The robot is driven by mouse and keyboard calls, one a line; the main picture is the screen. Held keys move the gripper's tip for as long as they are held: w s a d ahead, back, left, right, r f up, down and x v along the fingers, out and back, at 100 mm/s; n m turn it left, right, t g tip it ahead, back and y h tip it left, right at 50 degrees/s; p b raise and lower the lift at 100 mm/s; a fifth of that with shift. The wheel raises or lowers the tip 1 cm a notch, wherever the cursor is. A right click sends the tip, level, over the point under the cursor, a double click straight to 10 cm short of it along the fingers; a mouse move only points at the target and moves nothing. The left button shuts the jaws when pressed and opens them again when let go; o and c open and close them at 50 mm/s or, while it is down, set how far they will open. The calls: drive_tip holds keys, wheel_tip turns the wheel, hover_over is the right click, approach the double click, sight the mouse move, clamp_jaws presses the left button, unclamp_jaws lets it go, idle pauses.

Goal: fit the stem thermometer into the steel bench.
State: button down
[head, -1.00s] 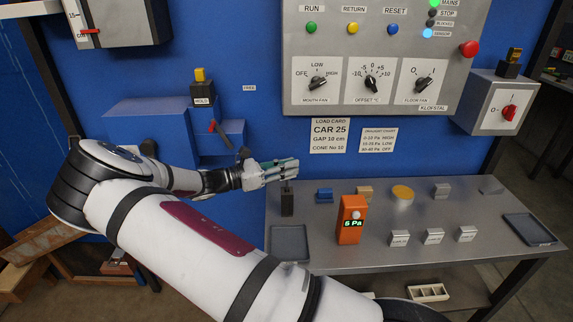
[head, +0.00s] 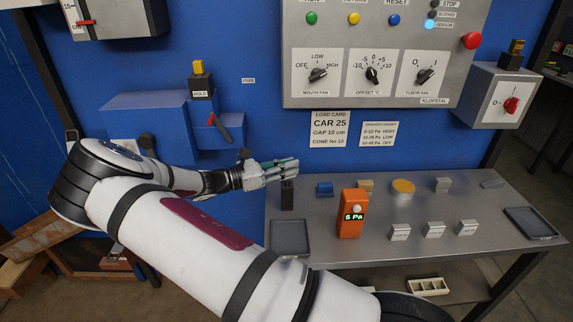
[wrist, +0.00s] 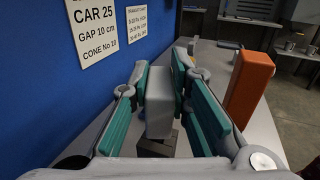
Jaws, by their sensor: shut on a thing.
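My gripper (head: 292,167) is over the left back part of the steel bench (head: 455,205). In the wrist view its teal-padded fingers (wrist: 172,95) are shut on a grey block-shaped piece (wrist: 160,102), which I take for the stem thermometer's head. No stem can be made out. A dark upright block (head: 287,196) stands on the bench just below the fingertips, and it also shows under the grey piece in the wrist view (wrist: 156,147). I cannot tell whether the held piece touches this block.
An orange meter (head: 351,212) reading 5 Pa stands right of the gripper. Several small grey blocks (head: 434,230) and two dark trays (head: 290,238) (head: 530,223) sit on the bench. The blue wall is close behind.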

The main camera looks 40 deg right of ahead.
drive_tip(key=shift+f+b, duration=0.45)
drive_tip(key=shift+f, duration=0.7)
drive_tip(key=c, duration=1.4)
unclamp_jaws()
drive_tip(key=v, duration=1.2)
drive_tip(key=s+a+r+m+t+y, duration=0.3)
drive_tip(key=s+r+m+y, duration=0.2)
drive_tip(key=s, duration=0.5)
drive_tip(key=s+a+r+m+t+y, duration=0.2)
drive_tip(key=s+r+m+y, duration=0.3)
drive_tip(key=s+r, duration=0.4)
drive_tip(key=s+a+r+m+t+y+p, duration=0.1)
drive_tip(key=s+a+r+m+t+y, duration=0.2)
drive_tip(key=s, duration=1)
drive_tip(key=shift+a+r+m+t+y, duration=0.1)
drive_tip(key=shift+a+r+m+y, duration=0.25)
drive_tip(key=shift+r+y, duration=0.35)
drive_tip(key=shift+a+r+m+t+y, duration=0.1)
drive_tip(key=shift+a+r+m+y, duration=0.15)
drive_tip(key=shift+r+m+y, duration=0.35)
drive_tip(key=shift+a+r+m+t+y, duration=0.1)
drive_tip(key=shift+a+r+m+y, duration=0.2)
drive_tip(key=shift+r+y, duration=0.45)
